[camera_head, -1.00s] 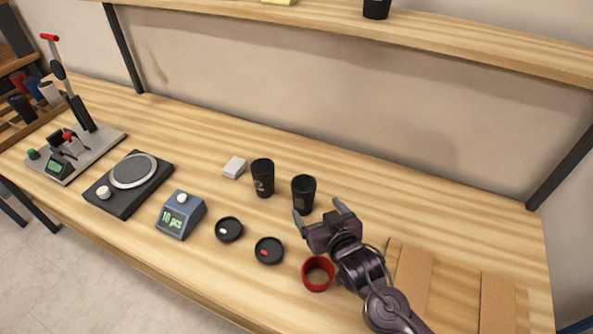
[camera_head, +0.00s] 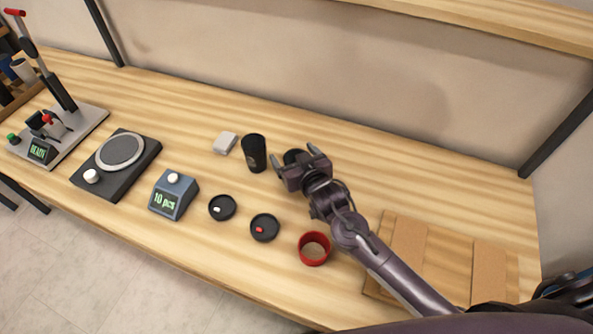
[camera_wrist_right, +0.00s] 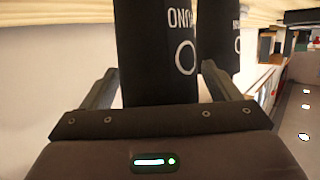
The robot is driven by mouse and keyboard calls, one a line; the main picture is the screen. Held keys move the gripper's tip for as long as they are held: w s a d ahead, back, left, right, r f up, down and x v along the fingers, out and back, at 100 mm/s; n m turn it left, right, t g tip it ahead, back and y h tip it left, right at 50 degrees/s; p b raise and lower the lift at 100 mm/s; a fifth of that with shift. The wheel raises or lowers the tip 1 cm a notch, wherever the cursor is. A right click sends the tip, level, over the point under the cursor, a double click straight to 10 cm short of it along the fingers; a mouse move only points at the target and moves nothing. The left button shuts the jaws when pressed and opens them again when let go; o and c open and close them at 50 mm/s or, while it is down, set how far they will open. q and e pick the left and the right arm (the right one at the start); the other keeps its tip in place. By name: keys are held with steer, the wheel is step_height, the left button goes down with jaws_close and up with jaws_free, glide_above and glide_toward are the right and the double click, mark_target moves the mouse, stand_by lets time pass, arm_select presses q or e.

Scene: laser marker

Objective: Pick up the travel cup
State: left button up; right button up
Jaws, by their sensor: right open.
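Two black travel cups stand upright on the wooden bench. The left cup (camera_head: 254,153) is fully visible in the head view. The right cup is mostly hidden behind my right gripper (camera_head: 294,155), with only part of its dark rim showing. In the right wrist view this near cup (camera_wrist_right: 155,50) with white lettering fills the space ahead of the open right gripper (camera_wrist_right: 158,82), its body lined up between the two fingers. The other cup (camera_wrist_right: 220,45) shows just behind to the right. I cannot tell whether the fingers touch the near cup. My left gripper is out of view.
A counter box (camera_head: 173,195), a round-plate scale (camera_head: 118,160) and a lever press (camera_head: 58,120) stand left. A white block (camera_head: 225,143) sits beside the left cup. Cardboard (camera_head: 405,245) lies right.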

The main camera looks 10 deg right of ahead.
steer(key=c, duration=0.7)
steer(key=shift+c, duration=0.2)
